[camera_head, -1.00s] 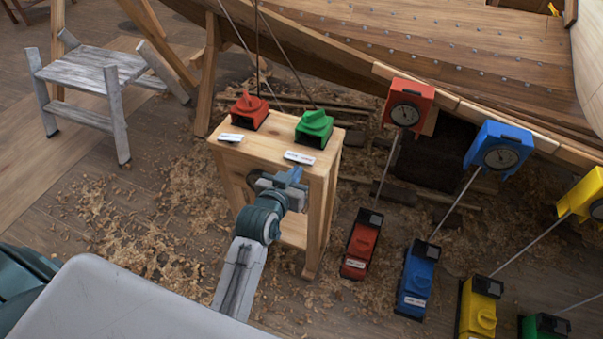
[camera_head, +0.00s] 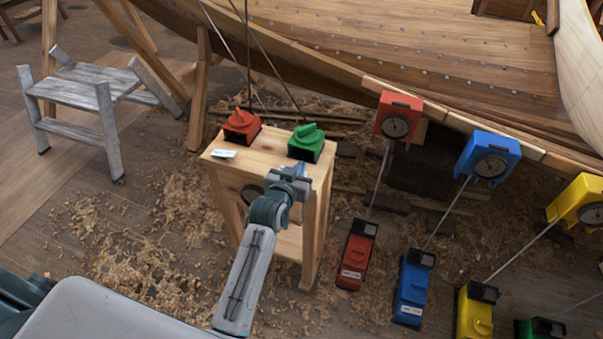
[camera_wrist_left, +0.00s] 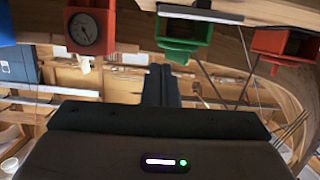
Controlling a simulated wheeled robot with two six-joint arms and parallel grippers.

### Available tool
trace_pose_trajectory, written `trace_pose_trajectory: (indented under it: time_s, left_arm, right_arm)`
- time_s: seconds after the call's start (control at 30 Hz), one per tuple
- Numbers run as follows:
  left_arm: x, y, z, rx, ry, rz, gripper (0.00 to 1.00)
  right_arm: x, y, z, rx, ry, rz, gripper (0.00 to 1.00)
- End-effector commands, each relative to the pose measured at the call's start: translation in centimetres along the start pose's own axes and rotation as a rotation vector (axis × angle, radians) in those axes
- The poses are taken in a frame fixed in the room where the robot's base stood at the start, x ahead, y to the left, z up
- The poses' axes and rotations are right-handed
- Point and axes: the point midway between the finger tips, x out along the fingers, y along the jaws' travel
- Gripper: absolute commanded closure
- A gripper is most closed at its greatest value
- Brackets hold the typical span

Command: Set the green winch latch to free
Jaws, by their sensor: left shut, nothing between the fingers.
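The green winch (camera_head: 306,143) stands on the right half of a wooden stand's top, with a green latch knob (camera_head: 308,133) on it. I cannot read the latch's setting. My left gripper (camera_head: 300,170) is shut and empty, at the stand's front edge just in front of the green winch; it hides the label there. In the left wrist view, the shut fingers (camera_wrist_left: 161,84) point up towards the green winch (camera_wrist_left: 183,34), close to its knob (camera_wrist_left: 178,56). Whether they touch it, I cannot tell. My right gripper is out of view.
A red winch (camera_head: 241,127) stands left of the green one on the wooden stand (camera_head: 262,160). Red, blue and yellow gauge boxes (camera_head: 397,115) line the hull at the right, with coloured boxes on the floor below. A grey step stool (camera_head: 85,82) stands at the left.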

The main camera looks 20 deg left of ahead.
Motion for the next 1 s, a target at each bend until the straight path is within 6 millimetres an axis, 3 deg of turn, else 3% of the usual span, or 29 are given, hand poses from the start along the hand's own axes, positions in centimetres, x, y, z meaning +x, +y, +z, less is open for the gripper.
trace_pose_trajectory:
  time_s: [0.1, 0.2, 0.4, 0.8, 1.0]
  left_arm:
    - [2.0, 0.0, 0.1, 0.001, -0.003, 0.000, 1.00]
    - [2.1, 0.0, 2.0, 0.001, -0.005, 0.000, 1.00]
    - [2.6, 0.0, 3.7, 0.001, -0.002, -0.001, 1.00]
    - [2.6, 0.0, 4.0, 0.004, 0.000, -0.002, 1.00]
    - [2.9, -0.2, 5.0, 0.105, 0.000, -0.027, 1.00]
  right_arm:
    - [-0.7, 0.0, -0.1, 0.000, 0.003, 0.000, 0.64]
    - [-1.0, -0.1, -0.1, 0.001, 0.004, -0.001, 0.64]
    - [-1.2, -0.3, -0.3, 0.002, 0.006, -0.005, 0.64]
    - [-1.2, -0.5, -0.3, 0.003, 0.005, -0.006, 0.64]
    - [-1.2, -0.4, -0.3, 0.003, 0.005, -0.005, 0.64]
